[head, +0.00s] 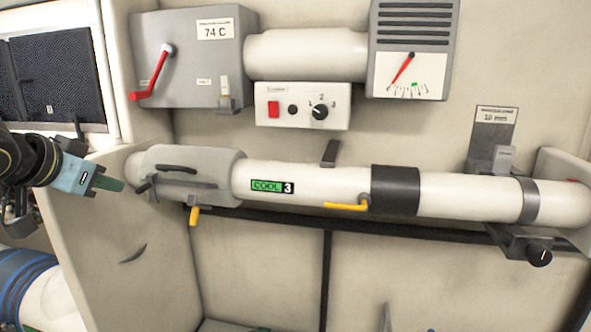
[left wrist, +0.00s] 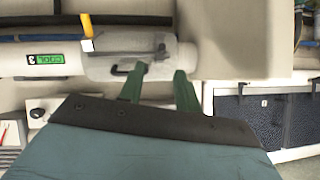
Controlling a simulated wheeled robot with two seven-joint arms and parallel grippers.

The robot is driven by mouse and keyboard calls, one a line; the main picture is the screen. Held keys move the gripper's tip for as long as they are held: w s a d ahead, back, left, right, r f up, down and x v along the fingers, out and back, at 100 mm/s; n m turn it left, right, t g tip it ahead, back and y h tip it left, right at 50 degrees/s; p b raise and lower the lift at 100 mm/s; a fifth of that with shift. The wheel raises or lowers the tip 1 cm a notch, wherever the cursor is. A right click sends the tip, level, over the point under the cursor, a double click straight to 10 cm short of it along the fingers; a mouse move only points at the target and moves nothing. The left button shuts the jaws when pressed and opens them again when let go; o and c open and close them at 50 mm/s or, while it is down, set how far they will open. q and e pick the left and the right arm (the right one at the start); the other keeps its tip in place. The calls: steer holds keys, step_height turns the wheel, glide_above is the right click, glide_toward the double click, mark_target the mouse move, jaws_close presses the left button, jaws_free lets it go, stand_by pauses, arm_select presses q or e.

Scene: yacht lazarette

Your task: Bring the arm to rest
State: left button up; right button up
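My left gripper (head: 118,185) is at the left of the head view, at the end of my dark arm. Its green fingers stand apart with nothing between them, as the left wrist view (left wrist: 160,82) shows. It is just left of the grey clear sleeve (head: 205,165) on the white pipe (head: 330,185); the sleeve also shows beyond the fingers in the left wrist view (left wrist: 115,62). I cannot tell whether a finger touches anything. My right gripper is not in view.
A grey box with a red lever (head: 153,75), a switch panel (head: 303,106) and a gauge (head: 410,72) are on the wall above. Yellow handles (head: 347,206) hang from the pipe. A beige partition (head: 125,240) stands below the gripper. A dark mesh panel (head: 55,75) is at the upper left.

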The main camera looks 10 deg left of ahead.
arm_select(q)
steer(key=s+d+f+m+g+h, duration=0.15)
steer(key=d+f, duration=0.25)
steer(key=f, duration=0.5)
steer(key=s+d+f+g, duration=0.15)
steer(key=d+f, duration=0.25)
steer(key=f, duration=0.5)
steer(key=s+d+f+m+h, duration=0.1)
steer(key=s+d+f, duration=0.1)
steer(key=d+f, duration=0.45)
steer(key=s+d+f+n+g+y, duration=0.25)
steer(key=s+f+g, duration=0.25)
steer(key=s+f, duration=1.3)
steer(key=s+f+g+b, duration=0.15)
steer(key=f+b, duration=0.25)
steer(key=f, duration=1.2)
steer(key=s+f+t+b, duration=0.1)
steer(key=s+f+b, duration=0.25)
steer(key=f, duration=1.25)
steer(key=s+a+f+g+b, duration=0.1)
steer(key=s+f+b, duration=0.2)
steer(key=s+f, duration=0.5)
steer(key=s+a+f+b, duration=0.1)
steer(key=s+f+b, duration=0.3)
steer(key=s+f, duration=0.3)
step_height(320, 180, down, 6)
steer(key=shift+s+a+r+g+h, duration=0.1)
steer(key=shift+s+a+g+h, duration=0.2)
steer(key=shift+s+a+g, duration=0.05)
